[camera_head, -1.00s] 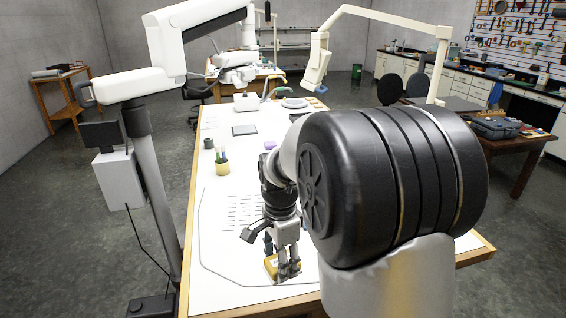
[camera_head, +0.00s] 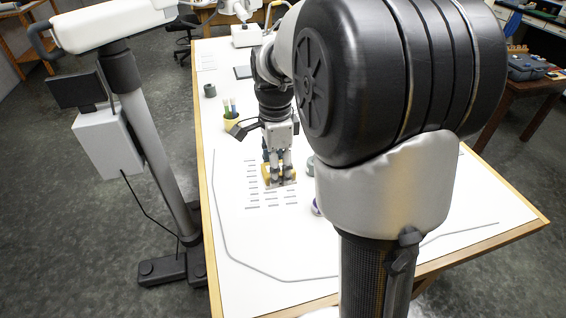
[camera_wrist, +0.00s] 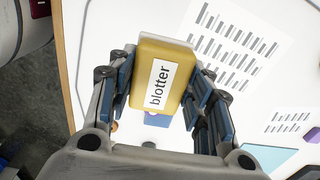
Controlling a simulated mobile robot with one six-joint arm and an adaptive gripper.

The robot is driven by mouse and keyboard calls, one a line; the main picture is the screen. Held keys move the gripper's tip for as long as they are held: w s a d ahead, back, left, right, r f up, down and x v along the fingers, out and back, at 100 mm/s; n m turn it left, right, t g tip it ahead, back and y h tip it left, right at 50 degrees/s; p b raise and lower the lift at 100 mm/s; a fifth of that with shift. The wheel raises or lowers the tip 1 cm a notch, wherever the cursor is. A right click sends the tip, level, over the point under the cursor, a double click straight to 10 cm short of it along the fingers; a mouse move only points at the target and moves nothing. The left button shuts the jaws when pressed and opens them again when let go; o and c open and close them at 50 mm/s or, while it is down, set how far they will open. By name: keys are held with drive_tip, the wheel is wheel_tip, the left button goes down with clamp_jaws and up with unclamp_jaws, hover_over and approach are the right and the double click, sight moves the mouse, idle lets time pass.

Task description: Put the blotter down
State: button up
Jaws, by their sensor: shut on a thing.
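The blotter (camera_wrist: 168,72) is a yellow block with a white label reading "blotter". It sits between the two fingers of my gripper (camera_wrist: 163,80) in the wrist view. In the head view my gripper (camera_head: 279,178) points down, shut on the blotter (camera_head: 267,173), over the white table (camera_head: 350,240) among rows of short grey marks. I cannot tell whether the blotter's underside touches the table.
A pen cup (camera_head: 231,125) and a dark cup (camera_head: 210,90) stand beyond the gripper to the left. A grey-green object (camera_head: 310,166) and a purple item (camera_head: 316,208) lie to its right, partly behind my arm.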

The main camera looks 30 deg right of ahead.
wheel_tip(320, 180, down, 20)
drive_tip(key=b, duration=0.5)
drive_tip(key=shift+s+b, duration=0.1)
drive_tip(key=shift+b, duration=0.2)
drive_tip(key=shift+f, duration=0.1)
drive_tip(key=o, duration=1.1)
wheel_tip(320, 180, up, 12)
drive_tip(key=p, duration=0.4)
drive_tip(key=s+a+r+n+t, duration=0.2)
drive_tip(key=s+a+r+n, duration=0.6)
drive_tip(key=r+n, duration=0.15)
drive_tip(key=s+a+r+n+t, duration=0.1)
drive_tip(key=s+n, duration=0.3)
drive_tip(key=s+a+n, duration=0.2)
drive_tip(key=s+n, duration=0.1)
drive_tip(key=s, duration=0.1)
drive_tip(key=s+a+r+n+t, duration=0.1)
drive_tip(key=s+n, duration=0.2)
drive_tip(key=n, duration=0.1)
drive_tip(key=shift+s+a+r+n+t, duration=0.3)
drive_tip(key=shift+s+a+n, duration=0.05)
drive_tip(key=shift+s, duration=0.05)
